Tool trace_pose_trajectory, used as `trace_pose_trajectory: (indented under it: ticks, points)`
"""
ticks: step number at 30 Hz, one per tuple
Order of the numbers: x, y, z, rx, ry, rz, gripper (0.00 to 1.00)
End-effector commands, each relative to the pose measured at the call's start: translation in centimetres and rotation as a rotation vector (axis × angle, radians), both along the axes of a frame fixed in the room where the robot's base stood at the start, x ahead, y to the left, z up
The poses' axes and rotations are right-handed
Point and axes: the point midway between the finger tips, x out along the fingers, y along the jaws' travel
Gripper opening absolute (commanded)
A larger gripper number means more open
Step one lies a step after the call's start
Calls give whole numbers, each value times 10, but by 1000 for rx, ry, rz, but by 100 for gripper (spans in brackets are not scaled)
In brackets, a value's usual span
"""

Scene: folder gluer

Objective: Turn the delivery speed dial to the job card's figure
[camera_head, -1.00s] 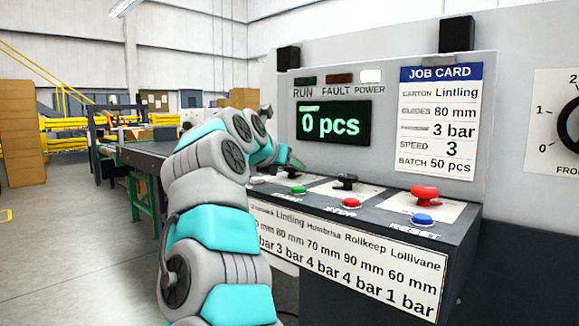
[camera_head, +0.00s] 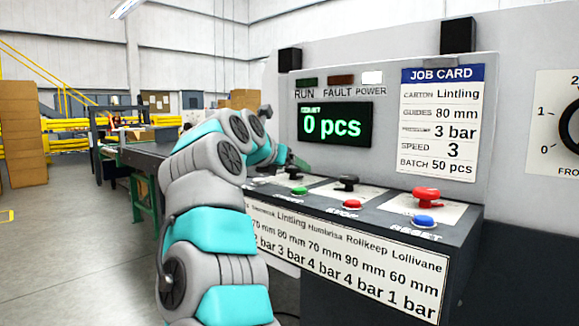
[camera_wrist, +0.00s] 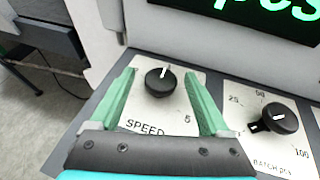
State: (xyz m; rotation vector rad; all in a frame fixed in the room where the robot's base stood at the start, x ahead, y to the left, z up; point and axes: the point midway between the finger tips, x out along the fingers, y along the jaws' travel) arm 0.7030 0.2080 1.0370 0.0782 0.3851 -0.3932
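The speed dial (camera_wrist: 160,82) is a round black knob on a white plate marked SPEED, with a 5 at its lower right, in the wrist view. Its white pointer line points up and slightly right. My gripper (camera_wrist: 160,80) is open, its two green fingers on either side of the dial with gaps; I cannot tell how far above the plate they are. Most of the plate's scale is hidden by the fingers. In the head view the job card (camera_head: 440,120) reads SPEED 3.
The batch dial (camera_wrist: 274,119) stands right of the speed plate. Green (camera_head: 299,191), red (camera_head: 344,206) and blue (camera_head: 424,222) buttons line the console front. A red knob (camera_head: 426,194) stands at the right. The counter display (camera_head: 335,124) reads 0 pcs.

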Motion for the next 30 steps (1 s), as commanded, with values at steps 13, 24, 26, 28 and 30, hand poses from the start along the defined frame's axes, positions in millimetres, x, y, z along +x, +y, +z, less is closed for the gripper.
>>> trace_pose_trajectory:
  ticks: [13,24,26,28,30]
  points:
    - [-16,8,6,0,-1,1,80]
    - [-62,27,28,1,-2,1,80]
    - [-65,28,30,1,-2,1,80]
    - [-67,28,30,1,-1,1,80]
    - [-67,28,30,0,0,0,80]
